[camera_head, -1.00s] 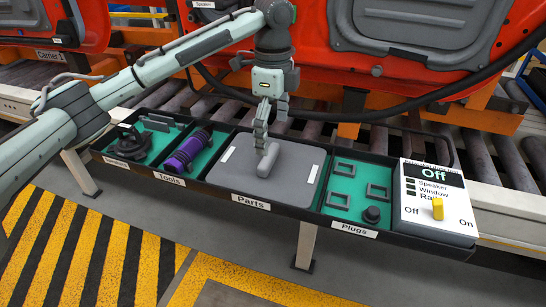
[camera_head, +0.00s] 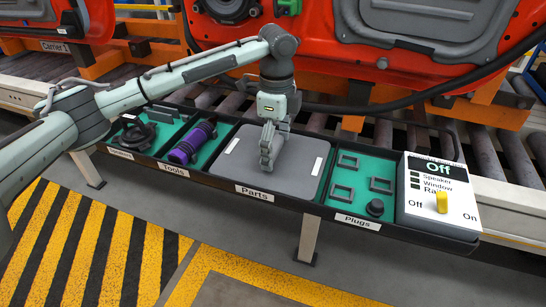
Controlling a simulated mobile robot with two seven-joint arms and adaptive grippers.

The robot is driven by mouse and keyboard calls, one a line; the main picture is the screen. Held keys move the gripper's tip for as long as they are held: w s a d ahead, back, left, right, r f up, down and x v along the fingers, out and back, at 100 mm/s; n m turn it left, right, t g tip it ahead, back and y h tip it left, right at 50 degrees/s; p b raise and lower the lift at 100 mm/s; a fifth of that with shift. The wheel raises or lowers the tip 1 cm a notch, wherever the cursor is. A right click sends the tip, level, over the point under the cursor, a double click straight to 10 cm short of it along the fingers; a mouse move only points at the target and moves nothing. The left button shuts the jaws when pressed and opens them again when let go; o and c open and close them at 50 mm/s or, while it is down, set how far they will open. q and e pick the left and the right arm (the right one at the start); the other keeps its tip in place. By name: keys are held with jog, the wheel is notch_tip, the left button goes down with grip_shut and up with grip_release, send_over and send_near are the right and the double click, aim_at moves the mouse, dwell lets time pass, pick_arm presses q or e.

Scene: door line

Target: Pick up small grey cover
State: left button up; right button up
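The grey cover (camera_head: 240,165) is a flat, rounded plate with a white strip near each side. It lies in the Parts compartment of the black tray. My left gripper (camera_head: 268,160) points down over the middle of the cover, where its raised handle is. The fingers hide most of the handle, so I cannot tell whether they are closed on it. The cover shows no visible lift or tilt. My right gripper is not in view.
Left of the Parts compartment, the Tools compartment holds a purple tool (camera_head: 192,143). At right are several square plugs (camera_head: 343,193), a round black knob (camera_head: 375,208) and a switch box reading Off (camera_head: 437,190). Behind are the roller conveyor and a red door (camera_head: 390,60).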

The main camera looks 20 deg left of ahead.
pick_arm(q)
jog(key=c, duration=0.4)
jog(key=shift+c, duration=0.2)
